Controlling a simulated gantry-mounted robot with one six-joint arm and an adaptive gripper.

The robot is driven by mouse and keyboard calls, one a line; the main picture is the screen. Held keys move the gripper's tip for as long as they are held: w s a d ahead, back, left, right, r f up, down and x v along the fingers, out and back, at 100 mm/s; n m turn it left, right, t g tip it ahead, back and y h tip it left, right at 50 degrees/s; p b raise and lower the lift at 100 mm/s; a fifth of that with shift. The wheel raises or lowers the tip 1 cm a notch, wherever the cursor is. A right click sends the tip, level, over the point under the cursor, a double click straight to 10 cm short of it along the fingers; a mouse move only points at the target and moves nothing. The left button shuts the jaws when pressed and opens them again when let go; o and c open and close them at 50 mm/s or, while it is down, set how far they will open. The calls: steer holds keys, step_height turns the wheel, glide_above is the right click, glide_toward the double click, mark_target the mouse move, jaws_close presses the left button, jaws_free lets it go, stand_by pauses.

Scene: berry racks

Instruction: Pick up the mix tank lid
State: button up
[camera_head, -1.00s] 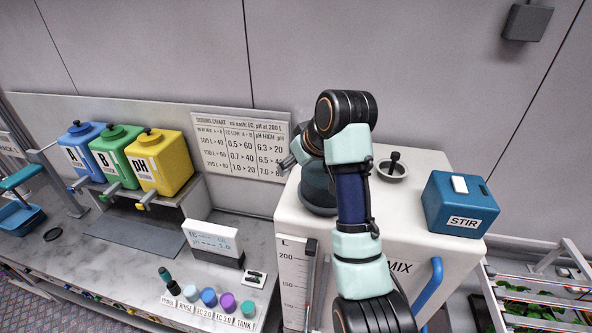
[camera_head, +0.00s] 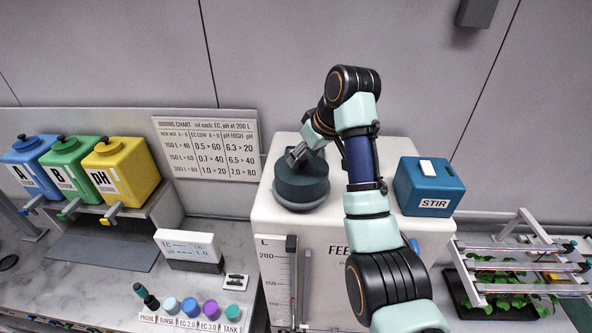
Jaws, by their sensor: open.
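The mix tank lid (camera_head: 302,194), a dark grey-green round piece with a stepped top, sits on the left part of the white mix tank's top (camera_head: 270,203). My gripper (camera_head: 293,161) is above the lid, with its grey fingers over the lid's upper left part. It is open. I cannot tell whether the fingers touch the lid, and any handle on its top is hidden behind my gripper and wrist.
A blue STIR box (camera_head: 428,188) stands on the tank's right side. Yellow (camera_head: 125,173), green (camera_head: 80,172) and blue (camera_head: 35,165) dosing containers stand at left. A meter (camera_head: 189,247) is on the counter. A plant rack (camera_head: 525,265) is at right.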

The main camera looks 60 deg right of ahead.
steer(key=shift+x, duration=1.05)
jaws_close()
steer(key=shift+r, duration=0.15)
